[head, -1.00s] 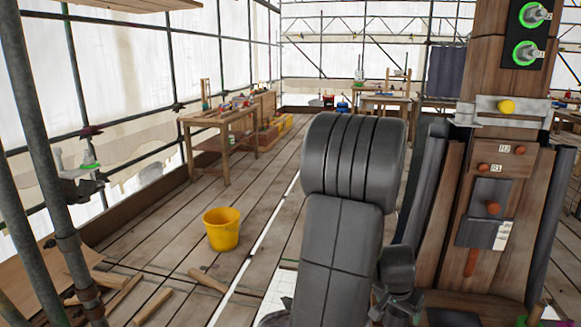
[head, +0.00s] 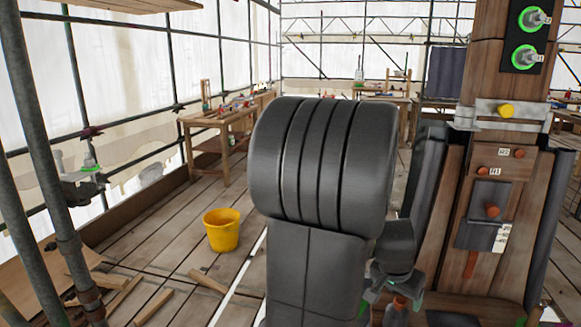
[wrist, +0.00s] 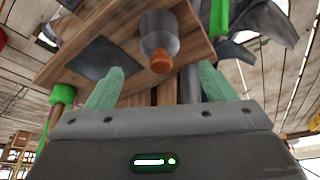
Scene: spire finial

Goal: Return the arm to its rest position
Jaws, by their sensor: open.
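My gripper shows in the wrist view (wrist: 160,90) with its two green fingers spread apart and nothing between them. Beyond the fingers is a wooden panel (wrist: 130,25) with a dark plate and a grey cylinder with an orange-brown tip (wrist: 160,45). In the head view, my dark grey arm fills the middle, in front of the wooden spire post (head: 488,70) on the right.
A yellow bucket (head: 221,230) stands on the plank floor at left. Loose wood offcuts (head: 153,305) lie near the scaffold poles (head: 45,150). A workbench (head: 220,122) stands farther back. The floor between bucket and bench is clear.

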